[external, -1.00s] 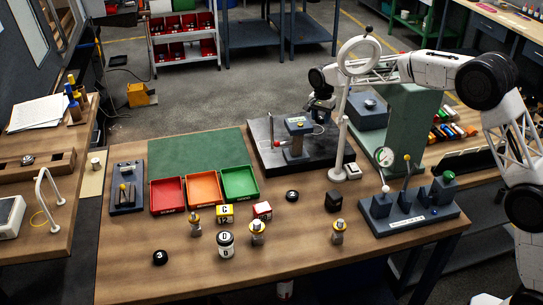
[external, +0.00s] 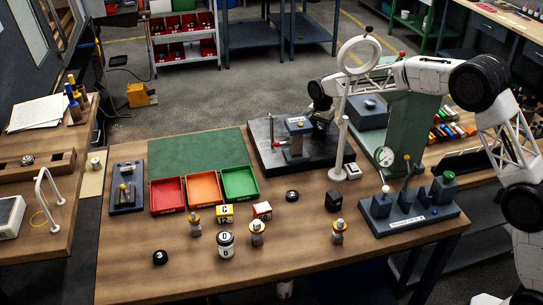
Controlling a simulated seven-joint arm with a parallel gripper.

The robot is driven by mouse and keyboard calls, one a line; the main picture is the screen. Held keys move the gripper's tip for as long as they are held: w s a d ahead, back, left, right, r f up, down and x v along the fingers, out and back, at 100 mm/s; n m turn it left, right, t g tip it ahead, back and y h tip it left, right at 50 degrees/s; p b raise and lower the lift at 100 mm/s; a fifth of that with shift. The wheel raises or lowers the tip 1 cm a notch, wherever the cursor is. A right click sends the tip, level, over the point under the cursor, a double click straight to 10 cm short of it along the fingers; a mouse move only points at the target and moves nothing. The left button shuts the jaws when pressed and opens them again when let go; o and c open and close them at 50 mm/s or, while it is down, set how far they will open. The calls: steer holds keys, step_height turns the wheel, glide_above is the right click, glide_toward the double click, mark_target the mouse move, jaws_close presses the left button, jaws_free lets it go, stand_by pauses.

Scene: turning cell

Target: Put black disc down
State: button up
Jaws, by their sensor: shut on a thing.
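My gripper (external: 321,125) is over the black plate (external: 341,157) at the back of the bench, just right of the grey stand (external: 297,143). It is shut on a small dark thing, which fits the black disc, but the dark fingers and plate behind make its outline hard to see. I cannot tell whether it touches the plate. A black disc marked 3 (external: 160,257) lies at the front left of the bench. Another black disc (external: 292,195) lies near the middle, right of the green tray.
A white ring on a post (external: 340,140) stands close right of my gripper. Red (external: 168,209), orange (external: 204,204) and green (external: 240,198) trays sit left of the plate. A grey fixture block (external: 410,222) is at the right. The green mat (external: 195,154) is clear.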

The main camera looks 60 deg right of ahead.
mark_target(320, 128)
steer(key=o, duration=1)
steer(key=shift+f, duration=0.1)
steer(key=shift+o, duration=0.2)
steer(key=shift+r, duration=2.9)
